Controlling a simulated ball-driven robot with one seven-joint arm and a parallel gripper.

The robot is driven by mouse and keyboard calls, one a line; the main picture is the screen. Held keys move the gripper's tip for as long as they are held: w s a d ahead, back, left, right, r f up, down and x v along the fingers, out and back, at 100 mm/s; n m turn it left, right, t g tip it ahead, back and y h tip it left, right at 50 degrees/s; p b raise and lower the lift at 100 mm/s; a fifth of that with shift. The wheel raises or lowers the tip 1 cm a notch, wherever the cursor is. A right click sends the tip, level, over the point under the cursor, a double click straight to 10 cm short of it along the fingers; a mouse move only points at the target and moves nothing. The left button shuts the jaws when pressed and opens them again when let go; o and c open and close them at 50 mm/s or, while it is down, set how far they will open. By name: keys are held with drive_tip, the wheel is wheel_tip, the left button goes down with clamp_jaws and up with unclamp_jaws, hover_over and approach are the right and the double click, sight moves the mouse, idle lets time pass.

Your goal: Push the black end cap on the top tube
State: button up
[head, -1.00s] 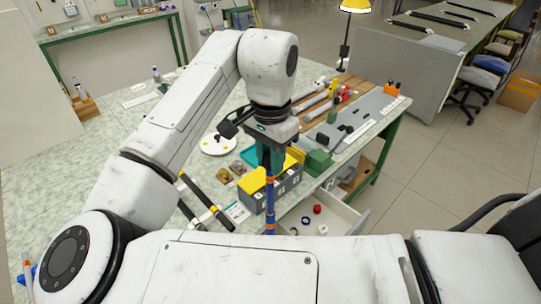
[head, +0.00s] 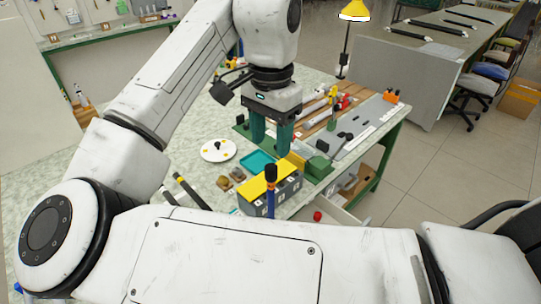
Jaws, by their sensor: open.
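A blue tube (head: 271,206) stands upright in front of the yellow-topped grey box. Its lower part is hidden behind my own body. A black end cap (head: 271,173) sits at the top of the tube, above a narrow orange band. I cannot tell how far down it is seated. My gripper (head: 271,139) is open and empty, with its two green fingers pointing down. In the picture it is above the cap and apart from it.
The grey box (head: 285,196) has numbered compartments. A teal tray (head: 258,163), a white round plate (head: 217,151) and a green block (head: 319,168) are close by. A black-ended rod (head: 192,191) lies left. A red piece (head: 317,216) shows in the open drawer.

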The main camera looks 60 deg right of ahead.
sight(271, 167)
wheel_tip(271, 167, up, 5)
idle(0.3)
idle(0.6)
